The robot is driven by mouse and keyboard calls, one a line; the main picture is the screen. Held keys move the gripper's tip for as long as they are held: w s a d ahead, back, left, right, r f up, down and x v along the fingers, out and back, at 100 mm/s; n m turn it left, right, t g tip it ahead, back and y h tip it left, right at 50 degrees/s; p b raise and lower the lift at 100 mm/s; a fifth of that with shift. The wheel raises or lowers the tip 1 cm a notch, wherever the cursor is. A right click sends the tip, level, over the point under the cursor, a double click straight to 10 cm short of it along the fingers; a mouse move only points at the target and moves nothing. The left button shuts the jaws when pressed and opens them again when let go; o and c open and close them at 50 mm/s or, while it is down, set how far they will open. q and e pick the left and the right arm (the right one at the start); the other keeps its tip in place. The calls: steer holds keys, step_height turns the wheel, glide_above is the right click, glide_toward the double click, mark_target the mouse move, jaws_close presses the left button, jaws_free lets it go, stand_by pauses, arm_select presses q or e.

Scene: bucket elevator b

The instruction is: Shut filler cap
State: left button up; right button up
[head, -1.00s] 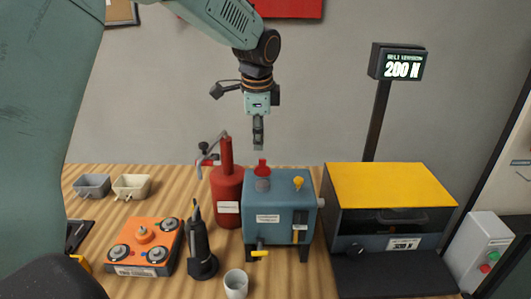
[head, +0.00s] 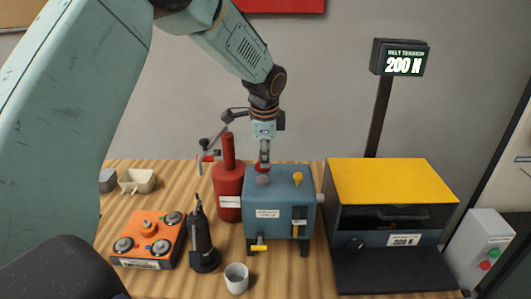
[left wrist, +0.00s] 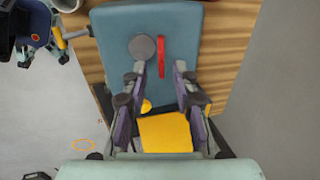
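The blue tank (head: 281,213) stands on the wooden bench; its top also shows in the left wrist view (left wrist: 112,48). A grey round filler neck (head: 262,181) is on its top left. The red filler cap (left wrist: 164,57) stands up on edge behind the neck, apart from its mouth, so the filler is open. My left gripper (head: 264,160) points down just above the cap and partly hides it in the head view. In the left wrist view its fingers (left wrist: 160,75) are apart, either side of the cap's line; contact cannot be told. My right gripper is not in view.
A red canister (head: 228,190) stands close to the tank's left. A yellow knob (head: 298,177) rises from the tank's top right. A yellow-topped machine (head: 390,182) stands to the right. A black bottle-shaped tool (head: 203,240) and a white cup (head: 236,277) are in front.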

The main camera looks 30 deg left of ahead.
arm_select(q)
steer(key=shift+s+a, duration=0.25)
steer(key=shift+a, duration=0.15)
steer(key=shift+c, duration=0.9)
steer(key=shift+a+f, duration=0.1)
steer(key=shift+a, duration=0.2)
steer(key=c, duration=0.3)
steer(key=shift+d, duration=0.1)
jaws_close()
steer(key=shift+w+d, duration=0.2)
steer(key=shift+d, duration=0.1)
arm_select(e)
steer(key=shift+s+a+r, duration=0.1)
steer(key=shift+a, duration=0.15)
arm_select(q)
steer(key=shift+a, duration=0.1)
steer(key=shift+s+b, duration=0.15)
steer(key=shift+b, duration=0.6)
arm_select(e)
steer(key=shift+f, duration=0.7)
